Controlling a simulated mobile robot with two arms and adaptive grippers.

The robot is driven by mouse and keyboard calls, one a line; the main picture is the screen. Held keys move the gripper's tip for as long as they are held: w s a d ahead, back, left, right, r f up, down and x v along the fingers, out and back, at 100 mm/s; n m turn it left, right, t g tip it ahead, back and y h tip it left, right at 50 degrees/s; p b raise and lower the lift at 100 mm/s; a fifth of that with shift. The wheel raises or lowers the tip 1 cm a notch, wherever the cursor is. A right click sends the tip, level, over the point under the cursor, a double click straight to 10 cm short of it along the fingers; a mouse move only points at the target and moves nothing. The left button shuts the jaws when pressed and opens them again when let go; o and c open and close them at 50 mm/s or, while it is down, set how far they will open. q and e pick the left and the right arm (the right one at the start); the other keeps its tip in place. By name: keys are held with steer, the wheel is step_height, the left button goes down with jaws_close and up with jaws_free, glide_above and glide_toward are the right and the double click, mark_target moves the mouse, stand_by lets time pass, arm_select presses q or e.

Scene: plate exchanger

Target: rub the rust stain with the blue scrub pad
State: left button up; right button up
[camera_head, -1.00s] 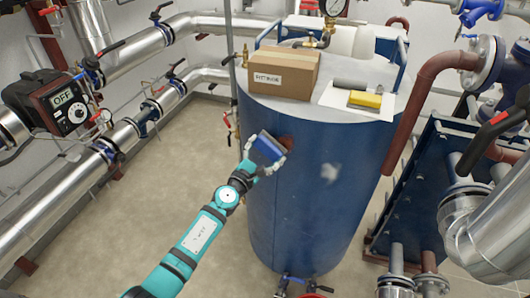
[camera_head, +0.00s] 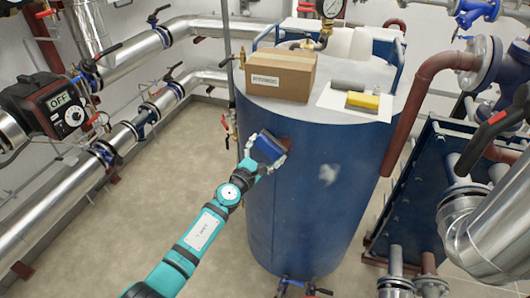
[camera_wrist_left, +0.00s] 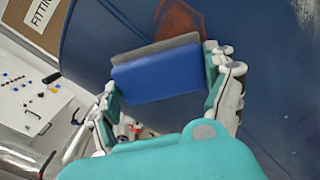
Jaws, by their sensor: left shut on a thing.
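The blue scrub pad (camera_head: 267,148) has a grey face and is held at the upper left side of the blue tank (camera_head: 310,210). My left gripper (camera_head: 268,160) is shut on the pad. In the left wrist view the pad (camera_wrist_left: 158,80) sits between both fingers, its grey face toward the tank wall. The rust stain (camera_wrist_left: 180,20) is a brown-orange patch on the tank just beyond the pad, partly hidden by it. Its edge also shows in the head view (camera_head: 287,143). I cannot tell whether the pad touches the wall. My right gripper is not in view.
On the tank top are a cardboard box (camera_head: 281,73) and a white sheet (camera_head: 330,98) with a yellow sponge (camera_head: 363,100) and a grey roll. A pale patch (camera_head: 328,174) marks the tank front. Silver pipes run at left, a red-brown pipe (camera_head: 420,95) at right.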

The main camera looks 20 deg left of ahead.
mark_target(276, 153)
arm_select(q)
steer(key=shift+s+d+r+p, duration=0.1)
steer(key=shift+s+d+p, duration=0.2)
steer(key=shift+d, duration=0.5)
steer(key=shift+s+d+p, duration=0.1)
steer(key=shift+d+p, duration=0.25)
steer(key=shift+d, duration=0.45)
steer(key=shift+s+d+p, duration=0.2)
steer(key=shift+d+p, duration=0.05)
steer(key=shift+d, duration=0.8)
steer(key=shift+s+d+p, duration=0.15)
steer(key=shift+d+p, duration=0.1)
steer(key=shift+d, duration=0.8)
